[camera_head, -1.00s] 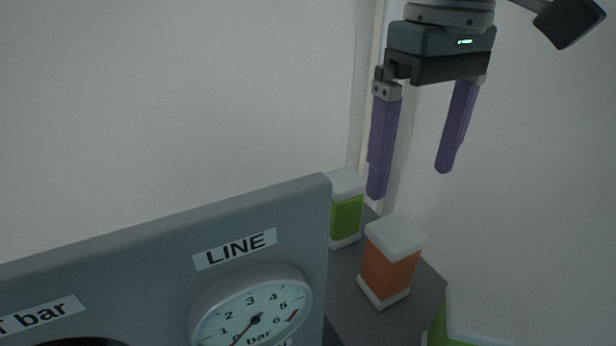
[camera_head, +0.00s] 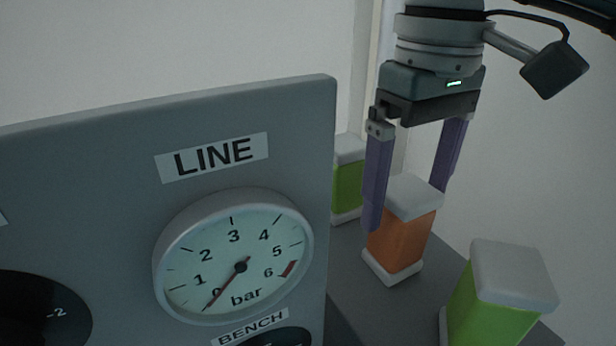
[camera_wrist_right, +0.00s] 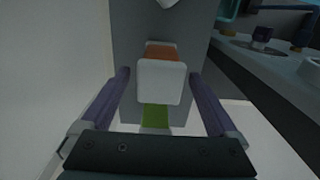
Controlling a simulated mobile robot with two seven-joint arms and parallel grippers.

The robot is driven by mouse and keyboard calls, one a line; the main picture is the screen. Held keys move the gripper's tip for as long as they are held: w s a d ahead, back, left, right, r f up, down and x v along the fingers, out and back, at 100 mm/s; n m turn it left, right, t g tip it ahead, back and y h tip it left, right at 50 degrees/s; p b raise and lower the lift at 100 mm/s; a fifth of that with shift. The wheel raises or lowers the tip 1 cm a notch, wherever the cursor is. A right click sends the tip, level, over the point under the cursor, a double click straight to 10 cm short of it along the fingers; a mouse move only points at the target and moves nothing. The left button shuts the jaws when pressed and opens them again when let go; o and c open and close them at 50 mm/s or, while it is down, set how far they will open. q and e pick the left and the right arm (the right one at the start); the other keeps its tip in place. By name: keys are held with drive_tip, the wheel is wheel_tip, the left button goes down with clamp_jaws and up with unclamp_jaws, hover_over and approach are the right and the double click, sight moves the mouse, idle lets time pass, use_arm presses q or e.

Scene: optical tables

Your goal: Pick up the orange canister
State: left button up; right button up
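The orange canister (camera_head: 398,244) has a pale grey lid and base and stands upright on a dark grey surface (camera_head: 345,290), between two green canisters. My right gripper (camera_head: 408,208) is open, its two purple fingers pointing down on either side of the canister's upper part. In the right wrist view, the canister's lid (camera_wrist_right: 161,82) lies between the open fingers (camera_wrist_right: 161,84), with gaps on both sides. Its orange body shows just above the lid there. My left gripper is not in view.
A green canister (camera_head: 347,187) stands behind, close to the left finger. Another green canister (camera_head: 498,300) stands at the front right. A grey panel with a LINE gauge (camera_head: 234,255) rises on the left. A pale wall is behind.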

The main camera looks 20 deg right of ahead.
clamp_jaws()
idle(0.6)
